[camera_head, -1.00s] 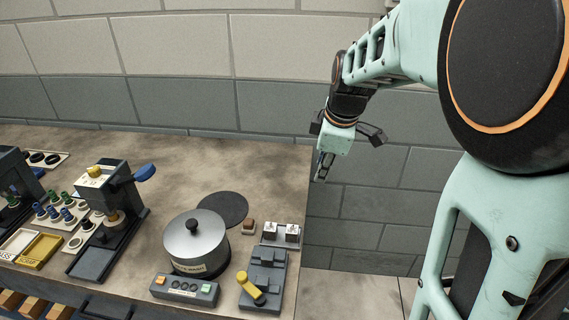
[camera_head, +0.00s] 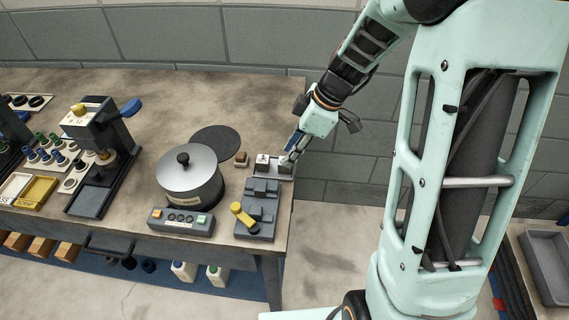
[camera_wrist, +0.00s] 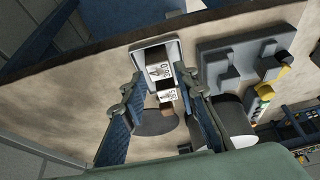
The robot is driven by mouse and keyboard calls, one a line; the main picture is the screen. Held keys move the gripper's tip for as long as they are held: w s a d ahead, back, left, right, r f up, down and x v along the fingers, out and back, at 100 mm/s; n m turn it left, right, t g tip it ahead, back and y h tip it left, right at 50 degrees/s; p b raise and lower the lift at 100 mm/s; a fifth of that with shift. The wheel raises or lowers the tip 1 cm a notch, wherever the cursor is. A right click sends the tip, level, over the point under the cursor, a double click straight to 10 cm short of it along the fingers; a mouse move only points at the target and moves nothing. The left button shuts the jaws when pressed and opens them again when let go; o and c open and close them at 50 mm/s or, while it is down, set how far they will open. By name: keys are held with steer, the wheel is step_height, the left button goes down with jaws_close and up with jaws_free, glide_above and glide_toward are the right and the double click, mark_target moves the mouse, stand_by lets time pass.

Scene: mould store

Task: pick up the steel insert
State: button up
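Two small grey blocks with white marked faces sit in a shallow grey tray (camera_head: 275,176) near the bench's right edge. The left block (camera_head: 262,162) and right block (camera_head: 285,167) look alike in the head view; I cannot read which is the steel insert.
A brown block (camera_head: 241,159) and a dark round mat (camera_head: 216,143) lie beside the tray. The bench's right edge is close.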

steer(key=x, duration=0.4)
steer(key=shift+f, duration=0.2)
steer(key=shift+w, duration=0.1)
jaws_close()
